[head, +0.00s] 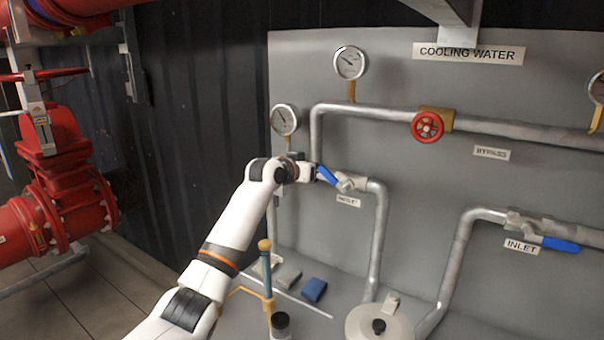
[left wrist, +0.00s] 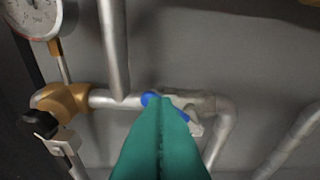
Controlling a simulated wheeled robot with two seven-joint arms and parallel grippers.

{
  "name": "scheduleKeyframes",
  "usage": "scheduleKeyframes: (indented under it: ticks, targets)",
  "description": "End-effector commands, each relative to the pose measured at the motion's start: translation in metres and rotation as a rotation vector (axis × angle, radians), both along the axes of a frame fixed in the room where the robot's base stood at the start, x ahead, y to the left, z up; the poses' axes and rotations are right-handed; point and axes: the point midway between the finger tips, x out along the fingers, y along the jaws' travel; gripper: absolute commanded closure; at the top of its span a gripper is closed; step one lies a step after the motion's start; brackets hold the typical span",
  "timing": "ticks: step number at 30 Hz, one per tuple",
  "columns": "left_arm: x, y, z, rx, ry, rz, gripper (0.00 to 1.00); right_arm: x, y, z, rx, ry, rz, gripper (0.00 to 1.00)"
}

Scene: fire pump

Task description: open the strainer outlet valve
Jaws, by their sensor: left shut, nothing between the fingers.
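The outlet valve (head: 350,182) is a grey body on the pipe at the middle of the panel, with a blue lever (head: 327,175) slanting up to the left. Its label (head: 348,202) is partly legible. My left gripper (head: 314,173) is at the lever's upper left end. In the left wrist view its teal fingers (left wrist: 158,108) are shut together with nothing between them. They cover the middle of the blue lever (left wrist: 150,98), which shows on both sides of them; I cannot tell whether they touch. My right gripper is not in view.
The inlet valve's blue lever (head: 560,245) lies along its pipe at right. A red bypass handwheel (head: 427,127) is above. A round strainer lid (head: 380,325) is below. A gauge (head: 284,120) and a brass fitting (left wrist: 60,98) are close left of the outlet valve.

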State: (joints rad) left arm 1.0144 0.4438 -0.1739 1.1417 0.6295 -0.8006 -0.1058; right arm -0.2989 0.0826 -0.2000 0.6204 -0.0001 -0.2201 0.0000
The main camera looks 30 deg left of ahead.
Motion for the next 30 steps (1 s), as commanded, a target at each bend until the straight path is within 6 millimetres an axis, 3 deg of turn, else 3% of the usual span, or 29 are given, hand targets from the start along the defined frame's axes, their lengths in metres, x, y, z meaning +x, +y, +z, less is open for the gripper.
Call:
scheduleKeyframes:
  ticks: [6, 12, 30]
  targets:
    - [-0.030, 0.002, 0.005, 0.002, -0.001, 0.000, 1.00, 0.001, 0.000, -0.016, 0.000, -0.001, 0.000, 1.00]
    - [-0.045, 0.002, 0.010, 0.001, 0.001, 0.000, 1.00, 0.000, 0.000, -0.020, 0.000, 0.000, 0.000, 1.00]
    - [-0.047, 0.001, 0.010, 0.000, 0.003, -0.001, 1.00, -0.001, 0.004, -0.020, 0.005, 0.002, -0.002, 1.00]
